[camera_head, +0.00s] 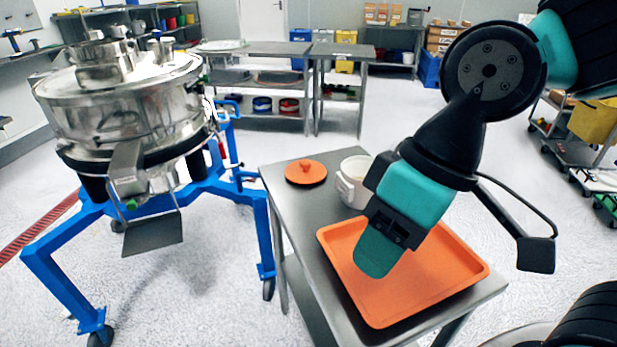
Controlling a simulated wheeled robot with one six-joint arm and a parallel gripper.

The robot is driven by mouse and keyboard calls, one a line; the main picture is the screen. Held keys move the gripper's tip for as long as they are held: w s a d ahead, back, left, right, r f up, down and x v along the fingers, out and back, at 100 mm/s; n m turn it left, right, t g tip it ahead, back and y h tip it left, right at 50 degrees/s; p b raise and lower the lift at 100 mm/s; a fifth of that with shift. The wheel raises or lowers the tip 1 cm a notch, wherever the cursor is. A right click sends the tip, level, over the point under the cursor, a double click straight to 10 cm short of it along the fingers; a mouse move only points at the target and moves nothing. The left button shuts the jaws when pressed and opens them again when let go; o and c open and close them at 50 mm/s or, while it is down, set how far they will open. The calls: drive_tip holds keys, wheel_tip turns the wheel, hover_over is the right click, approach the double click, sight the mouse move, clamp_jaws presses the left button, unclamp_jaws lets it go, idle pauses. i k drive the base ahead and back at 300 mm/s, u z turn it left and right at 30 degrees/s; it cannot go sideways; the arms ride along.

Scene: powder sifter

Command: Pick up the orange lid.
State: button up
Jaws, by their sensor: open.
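The orange lid (305,173) is a round disc with a small knob on top. It lies flat on the steel table (291,210), near its far left corner. My gripper (377,252), teal and black, hangs above the orange tray, to the right of the lid and nearer the camera. It is apart from the lid. It is open, and nothing shows between its fingers, though the fingers partly hide each other from this side.
A white pot (352,187) stands on the table between the lid and my arm, partly hidden by the gripper. The orange tray (447,262) fills the table's near part. A steel sifter (125,105) on a blue wheeled frame (60,283) stands at the left.

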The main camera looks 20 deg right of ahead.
sight(306, 172)
drive_tip(key=k, duration=0.4)
drive_tip(key=z, duration=1.85)
drive_tip(key=i, duration=3.95)
drive_tip(key=u, duration=4.05)
drive_tip(key=i, duration=1.6)
drive_tip(key=z, duration=0.05)
